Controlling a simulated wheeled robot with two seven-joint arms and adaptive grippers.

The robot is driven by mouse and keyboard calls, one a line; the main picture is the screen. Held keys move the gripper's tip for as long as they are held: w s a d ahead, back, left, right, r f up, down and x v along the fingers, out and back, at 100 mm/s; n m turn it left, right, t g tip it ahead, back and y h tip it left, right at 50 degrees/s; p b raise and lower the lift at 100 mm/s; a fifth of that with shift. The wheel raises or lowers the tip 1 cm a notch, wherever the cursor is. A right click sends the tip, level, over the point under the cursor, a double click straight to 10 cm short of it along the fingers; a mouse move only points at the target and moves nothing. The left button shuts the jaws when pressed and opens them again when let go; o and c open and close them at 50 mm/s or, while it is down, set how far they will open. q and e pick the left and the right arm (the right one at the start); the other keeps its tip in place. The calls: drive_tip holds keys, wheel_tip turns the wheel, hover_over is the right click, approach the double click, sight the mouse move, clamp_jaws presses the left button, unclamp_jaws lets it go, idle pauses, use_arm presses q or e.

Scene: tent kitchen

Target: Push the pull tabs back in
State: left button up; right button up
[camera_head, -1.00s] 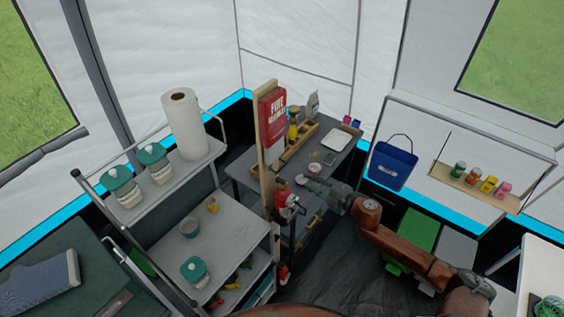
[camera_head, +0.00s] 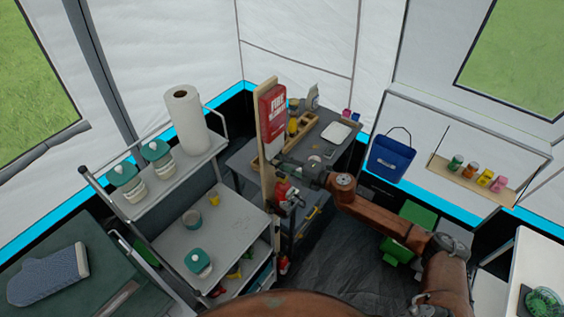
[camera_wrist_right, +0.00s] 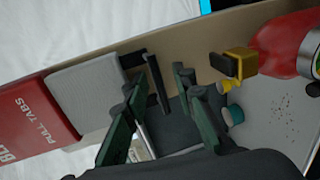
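A red fire blanket case (camera_head: 272,112) hangs on an upright wooden board (camera_head: 265,180). In the right wrist view the case (camera_wrist_right: 30,125) reads "PULL TABS", and a pale grey block (camera_wrist_right: 90,95) sticks out of its end. Two black tabs show at the block's end: a short one (camera_wrist_right: 134,58) and a longer one (camera_wrist_right: 157,84). My right gripper (camera_head: 282,164) is just below the pale block in the head view. In the wrist view its dark green fingers (camera_wrist_right: 158,100) are spread, with the longer tab showing between their tips; contact cannot be told. My left gripper is not in view.
A red fire extinguisher (camera_head: 282,190) stands right below my right gripper by the board. A grey shelf cart (camera_head: 240,225) with cups and jars is at left.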

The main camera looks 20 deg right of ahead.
clamp_jaws()
idle(0.7)
